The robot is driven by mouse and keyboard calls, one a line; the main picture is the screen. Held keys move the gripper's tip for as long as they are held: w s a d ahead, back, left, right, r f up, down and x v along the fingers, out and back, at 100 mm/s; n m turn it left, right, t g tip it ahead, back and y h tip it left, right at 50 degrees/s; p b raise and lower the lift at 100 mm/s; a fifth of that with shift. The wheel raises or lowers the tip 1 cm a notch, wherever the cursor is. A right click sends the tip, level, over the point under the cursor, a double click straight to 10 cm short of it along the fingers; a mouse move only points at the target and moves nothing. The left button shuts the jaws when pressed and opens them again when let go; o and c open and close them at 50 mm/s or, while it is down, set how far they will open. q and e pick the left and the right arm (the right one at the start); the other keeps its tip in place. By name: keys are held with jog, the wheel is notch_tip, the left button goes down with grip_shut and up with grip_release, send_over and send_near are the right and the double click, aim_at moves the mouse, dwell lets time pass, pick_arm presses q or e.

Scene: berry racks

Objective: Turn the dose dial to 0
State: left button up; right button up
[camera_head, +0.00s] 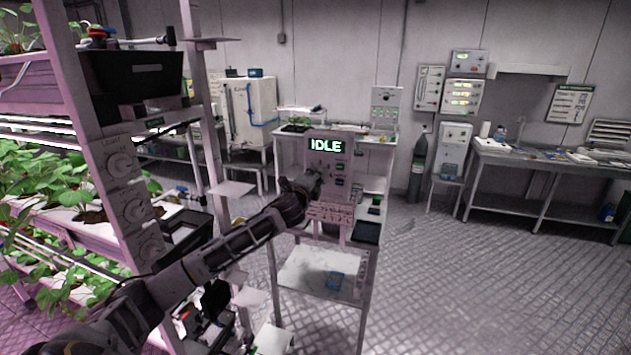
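A dosing unit with a lit green "IDLE" display (325,145) stands on a small metal stand. Small controls (340,167) show on its front below the display, too small to read. My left arm reaches in from the lower left. Its dark gripper (312,183) is at the front left of the unit, over the area below the display. I cannot tell whether it touches the unit or whether its fingers are open. No dose dial can be made out for certain; the gripper hides part of the panel. My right gripper is not in view.
The plant rack stands close on the left, its post carrying several round dials (122,164). The stand's lower shelf (325,272) holds a small blue item. A dark gas cylinder (417,165) and a metal bench (545,155) are at right. The floor there is clear.

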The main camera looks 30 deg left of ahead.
pick_arm(q)
jog(key=shift+n, duration=1.6)
jog(key=o, duration=1)
jog(key=shift+a+f, duration=0.1)
jog(key=shift+s, duration=0.2)
jog(key=shift+v, duration=5.85)
